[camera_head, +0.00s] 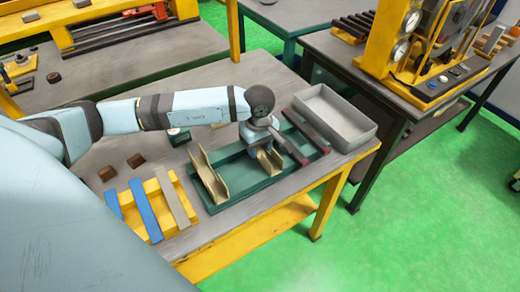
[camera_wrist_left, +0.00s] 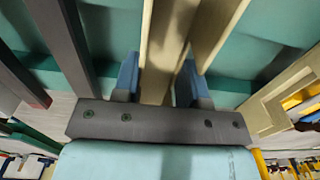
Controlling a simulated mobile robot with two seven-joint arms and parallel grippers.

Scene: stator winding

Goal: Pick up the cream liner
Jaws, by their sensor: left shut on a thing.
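The cream liner (camera_head: 271,162) is a bent, channel-shaped strip at the middle of the green tray (camera_head: 240,186). My left gripper (camera_head: 262,149) comes down on it from above and is shut on it. In the left wrist view, the liner (camera_wrist_left: 168,45) runs between the two blue fingers of my left gripper (camera_wrist_left: 158,82). I cannot tell whether the liner still touches the tray. A second cream liner (camera_head: 208,178) stands at the tray's left end, apart from the gripper. My right gripper is not in view.
Dark red bars (camera_head: 306,130) lie on the right of the tray. A grey bin (camera_head: 340,119) stands at the table's right corner. A yellow rack (camera_head: 156,188) with blue and grey strips is at the left. Small brown blocks (camera_head: 107,172) lie beyond it.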

